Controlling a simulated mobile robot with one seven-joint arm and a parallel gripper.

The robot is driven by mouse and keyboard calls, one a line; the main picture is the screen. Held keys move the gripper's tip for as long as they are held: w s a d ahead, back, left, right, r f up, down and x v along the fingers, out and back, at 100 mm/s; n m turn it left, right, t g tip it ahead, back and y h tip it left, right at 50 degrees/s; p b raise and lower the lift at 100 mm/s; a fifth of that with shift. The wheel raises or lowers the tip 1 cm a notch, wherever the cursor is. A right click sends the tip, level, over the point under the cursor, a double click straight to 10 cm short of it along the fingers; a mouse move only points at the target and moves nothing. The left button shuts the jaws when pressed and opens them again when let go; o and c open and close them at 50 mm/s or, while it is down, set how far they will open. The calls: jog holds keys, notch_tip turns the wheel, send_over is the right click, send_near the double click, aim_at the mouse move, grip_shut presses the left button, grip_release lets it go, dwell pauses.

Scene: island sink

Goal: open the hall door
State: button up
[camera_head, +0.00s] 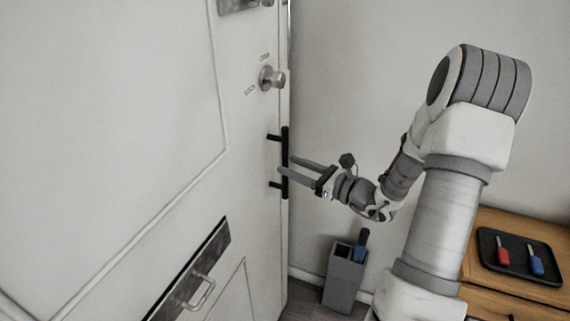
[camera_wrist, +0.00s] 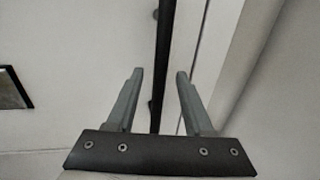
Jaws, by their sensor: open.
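The hall door (camera_head: 120,120) is a white panelled door filling the left of the head view. A black vertical bar handle (camera_head: 285,150) stands near its right edge on two short posts. The handle also shows in the wrist view (camera_wrist: 165,50), running down between the two fingers. My gripper (camera_head: 281,166) is open, with its fingertips at the handle's height, one near each side of the bar. In the wrist view the open fingers (camera_wrist: 158,73) show a gap on both sides of the bar. I cannot tell whether either finger touches it.
A round metal knob (camera_head: 271,78) sits above the handle, and a metal letter plate (camera_head: 190,275) is low on the door. A grey bin (camera_head: 344,280) stands by the wall. A wooden cabinet (camera_head: 510,235) at right holds a black tray (camera_head: 520,273) with red and blue handled tools.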

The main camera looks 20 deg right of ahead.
jog(key=shift+x, duration=1.4)
grip_shut()
dwell(0.4)
